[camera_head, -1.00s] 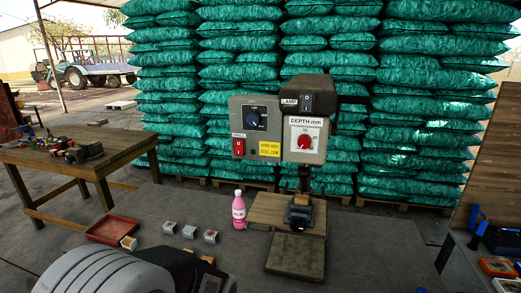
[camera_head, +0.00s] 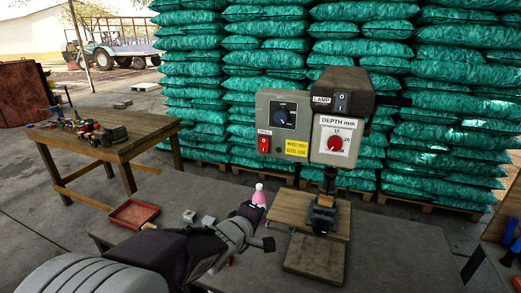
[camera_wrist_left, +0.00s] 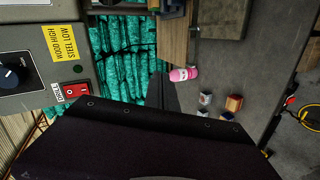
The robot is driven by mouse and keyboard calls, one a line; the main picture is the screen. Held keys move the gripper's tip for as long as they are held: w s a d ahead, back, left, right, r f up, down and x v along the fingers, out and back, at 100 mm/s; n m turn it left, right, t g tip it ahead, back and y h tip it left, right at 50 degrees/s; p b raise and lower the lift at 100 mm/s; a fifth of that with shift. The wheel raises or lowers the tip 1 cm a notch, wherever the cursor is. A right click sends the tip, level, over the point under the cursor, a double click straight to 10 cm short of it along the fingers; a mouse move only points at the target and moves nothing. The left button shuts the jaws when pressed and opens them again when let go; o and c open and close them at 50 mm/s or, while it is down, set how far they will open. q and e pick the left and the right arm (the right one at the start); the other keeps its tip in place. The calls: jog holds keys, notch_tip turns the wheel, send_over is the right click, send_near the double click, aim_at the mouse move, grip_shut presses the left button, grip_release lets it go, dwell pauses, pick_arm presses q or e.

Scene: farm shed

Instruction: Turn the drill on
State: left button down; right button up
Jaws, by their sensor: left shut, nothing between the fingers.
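The drill press stands on the workbench, with a grey control box (camera_head: 282,110) on its left side. A red rocker switch labelled DRILL (camera_head: 264,144) is low on the box's left; it also shows in the left wrist view (camera_wrist_left: 75,87), turned sideways. A LAMP switch (camera_head: 341,103) is on the dark head, above the red depth dial (camera_head: 335,143). My left gripper (camera_head: 267,243) is shut and empty, below the control box and left of the drill's base, apart from the switch. My right gripper is not in view.
A pink bottle (camera_head: 259,195) stands behind my left gripper, partly hidden. Small blocks (camera_head: 189,215) and a red tray (camera_head: 134,213) are to the left. The drill's wooden table (camera_head: 290,217) is right of the gripper. Space before the control box looks clear.

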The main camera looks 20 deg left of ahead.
pick_arm(q)
jog(key=s+a+r+n+t+p, duration=0.1)
jog(key=a+r+n+t+p, duration=0.1)
jog(key=r, duration=1.1)
jog(key=a+n+t, duration=0.1)
jog(key=a, duration=0.1)
jog(key=shift+a+r+t+y, duration=0.3)
jog(key=shift+a+t+y, duration=0.05)
jog(key=shift+t+y, duration=0.05)
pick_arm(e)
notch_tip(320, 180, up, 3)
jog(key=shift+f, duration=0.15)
pick_arm(q)
jog(key=b, duration=0.2)
send_near(264, 151)
jog(key=w, duration=0.7)
jog(key=shift+a+f, duration=0.2)
jog(key=shift+f, duration=0.15)
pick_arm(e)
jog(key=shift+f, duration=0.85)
pick_arm(q)
jog(key=shift+s, duration=0.1)
